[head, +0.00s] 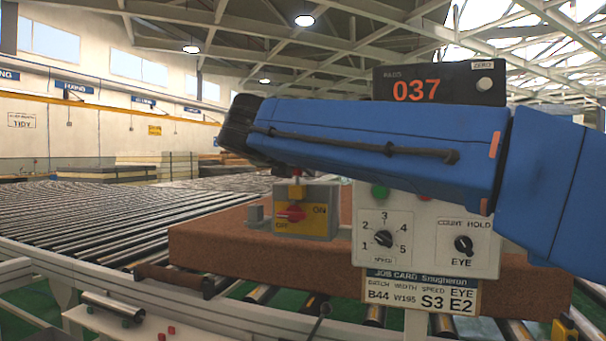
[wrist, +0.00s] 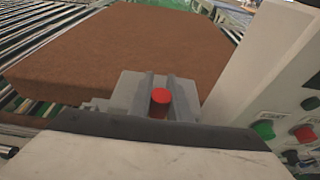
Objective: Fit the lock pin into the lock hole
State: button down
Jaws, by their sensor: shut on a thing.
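My gripper (wrist: 160,97) is shut on a red piece, which I take to be the lock pin (wrist: 160,100); its round red end shows between the two grey fingers in the wrist view. In the head view my blue arm hides most of the gripper. The grey switch box (head: 322,225) with a yellow ON/OFF plate and red knob (head: 290,213) stands just below the gripper. A small yellow piece (head: 297,192) sits at the box top, under the gripper. The lock hole cannot be made out, nor whether the pin touches it.
A brown mattress (head: 220,247) lies on the rollers behind the switch box. A control panel (head: 425,235) with dials stands close on the right, with a job card (head: 420,291) below it. A 037 display (head: 425,86) is above. Rollers (head: 90,215) stretch left.

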jog(key=shift+r, duration=1.8)
jog(key=shift+f, duration=2.4)
dwell(0.7)
jog(key=c, duration=1.6)
grip_release()
jog(key=shift+o, duration=0.2)
jog(key=v, duration=1.7)
jog(key=shift+s, duration=0.2)
jog(key=shift+a+r, duration=0.1)
jog(key=shift+a, duration=0.05)
